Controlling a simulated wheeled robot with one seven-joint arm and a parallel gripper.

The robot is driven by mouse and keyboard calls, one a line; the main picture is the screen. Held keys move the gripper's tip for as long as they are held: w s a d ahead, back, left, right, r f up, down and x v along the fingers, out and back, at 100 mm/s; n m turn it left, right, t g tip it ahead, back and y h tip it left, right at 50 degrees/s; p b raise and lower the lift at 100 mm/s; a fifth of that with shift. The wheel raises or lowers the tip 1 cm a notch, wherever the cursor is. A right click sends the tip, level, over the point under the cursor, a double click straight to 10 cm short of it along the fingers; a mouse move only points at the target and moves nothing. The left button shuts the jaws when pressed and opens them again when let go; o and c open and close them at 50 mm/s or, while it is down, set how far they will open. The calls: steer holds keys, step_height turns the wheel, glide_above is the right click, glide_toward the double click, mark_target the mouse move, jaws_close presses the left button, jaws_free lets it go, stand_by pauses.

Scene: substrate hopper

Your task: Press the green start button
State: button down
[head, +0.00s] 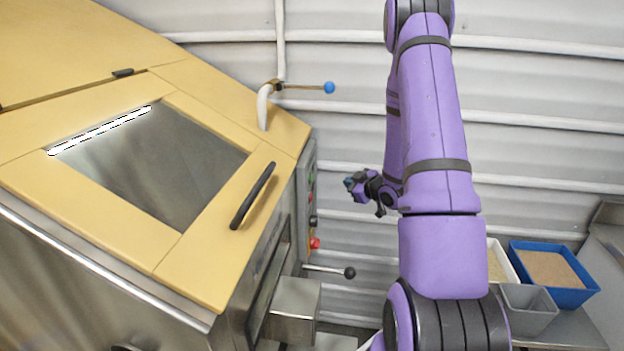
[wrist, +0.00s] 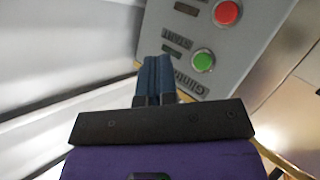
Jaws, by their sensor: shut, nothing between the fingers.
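The green start button (wrist: 203,60) is round and sits on a grey control panel (wrist: 220,75) in the wrist view. A red button (wrist: 226,13) is above it on the same panel. My gripper (wrist: 155,62) is shut with nothing in it; its blue fingers show left of the green button, apart from it in the picture. I cannot tell how far the fingertips are from the panel. In the head view, my gripper (head: 350,183) is just right of the panel edge (head: 304,195), with a visible gap. The green button is small there and seen edge-on.
The yellow-and-steel hopper (head: 285,130) fills the left side, with a black handle (head: 252,196). A blue-knobbed lever (head: 328,87) is above the panel; a black-knobbed lever (head: 349,273) sticks out below. A blue bin (head: 575,297) and grey bin (head: 528,322) stand at right.

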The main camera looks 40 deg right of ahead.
steer(key=w+a, duration=0.5)
steer(key=w, duration=0.1)
steer(key=shift+a, duration=0.15)
steer(key=shift+a, duration=0.1)
stand_by(2.1)
steer(key=shift+w+a, duration=0.2)
steer(key=shift+w, duration=0.1)
